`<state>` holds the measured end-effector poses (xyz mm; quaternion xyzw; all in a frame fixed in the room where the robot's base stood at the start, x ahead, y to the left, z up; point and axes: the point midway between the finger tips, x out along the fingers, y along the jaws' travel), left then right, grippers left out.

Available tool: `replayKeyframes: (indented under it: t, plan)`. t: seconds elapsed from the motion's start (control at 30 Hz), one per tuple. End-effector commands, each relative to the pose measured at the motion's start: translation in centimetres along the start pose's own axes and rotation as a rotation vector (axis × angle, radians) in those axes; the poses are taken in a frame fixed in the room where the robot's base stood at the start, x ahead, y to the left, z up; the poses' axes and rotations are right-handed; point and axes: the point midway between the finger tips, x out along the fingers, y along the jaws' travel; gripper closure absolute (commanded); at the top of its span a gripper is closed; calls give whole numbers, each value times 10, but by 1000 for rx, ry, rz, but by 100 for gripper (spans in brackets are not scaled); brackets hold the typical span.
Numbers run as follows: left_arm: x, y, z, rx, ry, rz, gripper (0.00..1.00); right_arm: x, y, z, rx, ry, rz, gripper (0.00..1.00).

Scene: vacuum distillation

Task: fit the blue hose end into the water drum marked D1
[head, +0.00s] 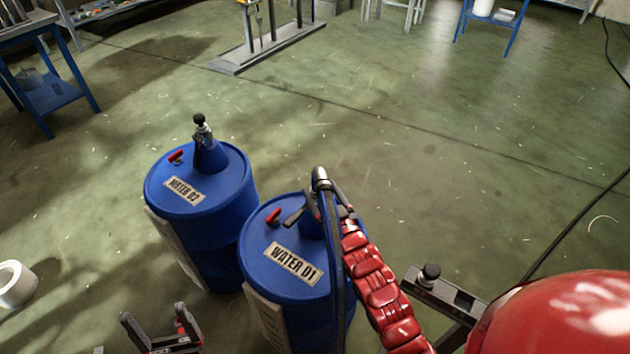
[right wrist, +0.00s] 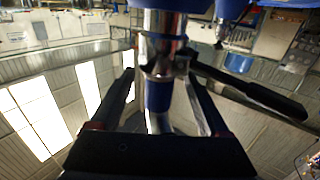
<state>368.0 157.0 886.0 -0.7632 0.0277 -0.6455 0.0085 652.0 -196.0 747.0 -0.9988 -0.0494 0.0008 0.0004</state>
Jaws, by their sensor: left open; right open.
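The blue drum labelled WATER 01 (head: 262,272) stands at the lower middle of the head view. The hose end (head: 321,180), a metal fitting with a black lever, stands upright over its neck (head: 312,228). The dark blue hose (head: 336,270) bends over and hangs down the drum's front. In the right wrist view, the metal fitting (right wrist: 160,45) meets a blue part at the top edge; how deep it sits I cannot tell. My right gripper (right wrist: 155,85) is open, with its fingers on either side of the fitting. My left gripper (head: 160,325) is open and empty, left of the drum.
A second blue drum, marked WATER 02 (head: 225,210), stands close behind on the left, with its own fitting (head: 203,130) on top. A white roll (head: 15,284) lies at the far left. The floor (head: 450,180) to the right is mostly clear, with a black cable (head: 570,228).

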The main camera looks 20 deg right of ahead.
Motion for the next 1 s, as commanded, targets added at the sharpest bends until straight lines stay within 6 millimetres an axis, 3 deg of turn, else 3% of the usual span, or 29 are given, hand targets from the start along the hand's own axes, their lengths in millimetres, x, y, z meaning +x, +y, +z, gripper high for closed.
replayKeyframes:
  t: [0.3, 0.5, 0.7, 1.0]
  plan:
    - [3, 0, 0, 0, 0, 0, 17, -76, 1, 1, -1, -4, 3, 21]
    - [5, 0, -1, 0, 0, 0, 17, -107, 1, 0, -2, -2, 3, 21]
    - [6, 0, -1, 0, 0, 0, 17, -118, 0, 0, 0, 0, 0, 21]
    - [6, 0, -1, 0, 0, 0, 17, -119, 0, -1, 0, 1, -1, 21]
